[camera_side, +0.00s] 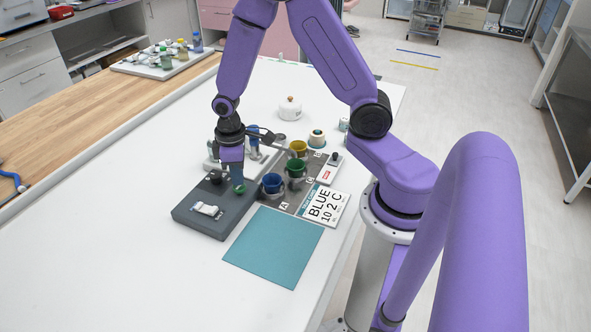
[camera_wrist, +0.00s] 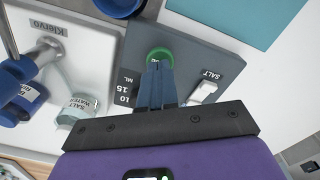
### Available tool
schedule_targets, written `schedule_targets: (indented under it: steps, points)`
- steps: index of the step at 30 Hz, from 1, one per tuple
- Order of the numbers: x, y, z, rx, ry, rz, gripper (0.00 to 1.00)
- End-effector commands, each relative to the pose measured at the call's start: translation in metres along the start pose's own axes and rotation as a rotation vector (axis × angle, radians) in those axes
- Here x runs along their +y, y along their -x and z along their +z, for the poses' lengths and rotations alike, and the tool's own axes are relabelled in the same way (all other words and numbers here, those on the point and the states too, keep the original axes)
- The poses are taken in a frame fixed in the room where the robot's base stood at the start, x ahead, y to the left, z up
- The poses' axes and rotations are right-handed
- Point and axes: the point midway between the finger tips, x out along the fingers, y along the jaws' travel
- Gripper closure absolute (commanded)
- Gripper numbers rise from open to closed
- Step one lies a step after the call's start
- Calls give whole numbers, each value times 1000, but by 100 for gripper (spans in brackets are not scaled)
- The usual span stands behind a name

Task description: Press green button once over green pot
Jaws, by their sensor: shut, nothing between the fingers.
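A dark grey box (camera_side: 205,222) on the white table carries a white rocker switch (camera_side: 207,209), marked SALT in the wrist view, and a dark knob. A round green button (camera_wrist: 160,54) is on this box, right at my gripper's fingertips (camera_wrist: 154,68). In the side view, my gripper (camera_side: 237,180) points down with shut, empty fingers over the green button (camera_side: 238,189). I cannot tell whether they touch it. The green pot (camera_side: 296,167) stands upright right of the box, between the yellow pot (camera_side: 298,147) and the blue pot (camera_side: 272,183). My fingers are not over the green pot.
A card reading BLUE 10 2 C (camera_side: 326,206) and a teal mat (camera_side: 272,247) lie near the pots. A white tray (camera_wrist: 82,25) with a salt water bottle (camera_wrist: 78,108) is beside the box. A white lidded pot (camera_side: 290,108) stands farther back. The table's left front is clear.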

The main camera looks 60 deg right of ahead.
Motion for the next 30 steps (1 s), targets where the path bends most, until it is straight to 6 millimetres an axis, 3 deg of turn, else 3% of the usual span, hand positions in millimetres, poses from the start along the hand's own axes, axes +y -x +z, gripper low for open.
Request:
schedule_targets:
  steps: [30]
  points:
    - [0, -24, 0, 0, -1, 0, 100]
